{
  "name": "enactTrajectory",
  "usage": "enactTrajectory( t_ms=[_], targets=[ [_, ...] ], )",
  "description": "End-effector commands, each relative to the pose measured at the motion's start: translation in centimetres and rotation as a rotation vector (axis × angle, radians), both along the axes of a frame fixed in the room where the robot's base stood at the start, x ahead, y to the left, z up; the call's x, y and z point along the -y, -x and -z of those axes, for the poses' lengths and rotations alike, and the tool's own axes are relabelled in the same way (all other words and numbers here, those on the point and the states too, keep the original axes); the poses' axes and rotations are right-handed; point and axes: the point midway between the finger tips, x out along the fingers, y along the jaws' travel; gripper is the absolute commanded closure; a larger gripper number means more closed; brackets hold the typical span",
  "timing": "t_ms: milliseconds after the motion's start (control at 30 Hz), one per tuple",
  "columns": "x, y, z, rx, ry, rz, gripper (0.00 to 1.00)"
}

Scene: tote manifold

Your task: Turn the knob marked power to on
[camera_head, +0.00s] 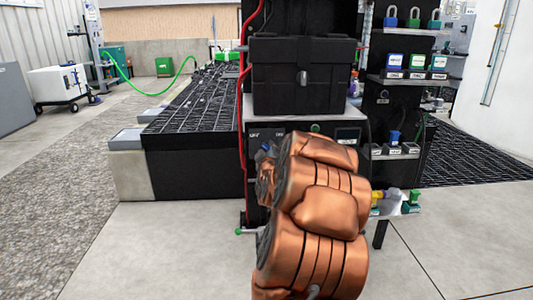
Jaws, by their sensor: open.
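A dark equipment panel (267,127) with small white lettering and a display window (347,134) sits under a black case in the middle of the view. A small green round part (315,128) shows at the panel's top edge; I cannot tell whether it is a knob. No knob marked power can be made out, and the lettering is too small to read. My copper-coloured arm covers much of the panel's lower front. My gripper (267,155) is mostly hidden behind the arm, only a grey-blue piece showing at its left, close in front of the panel. No held object shows.
The black case (303,95) has a grey round part on its front. Right of it, shelves hold padlocks (413,17), labelled boxes (417,64) and green and yellow fittings (410,203). A black grated platform (195,115) lies left. Concrete floor (170,250) is clear at front left.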

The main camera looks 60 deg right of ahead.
Motion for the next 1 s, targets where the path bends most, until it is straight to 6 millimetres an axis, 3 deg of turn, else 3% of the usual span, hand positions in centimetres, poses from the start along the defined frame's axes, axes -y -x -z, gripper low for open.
enactTrajectory(
  t_ms=[333,733,1000],
  targets=[
    [0.38,-0.28,-0.01,0.000,-0.001,0.001,0.59],
    [0.37,-0.26,0.00,0.000,-0.001,0.001,1.00],
    [0.38,-0.24,-0.01,0.001,-0.002,0.001,1.00]
  ],
)
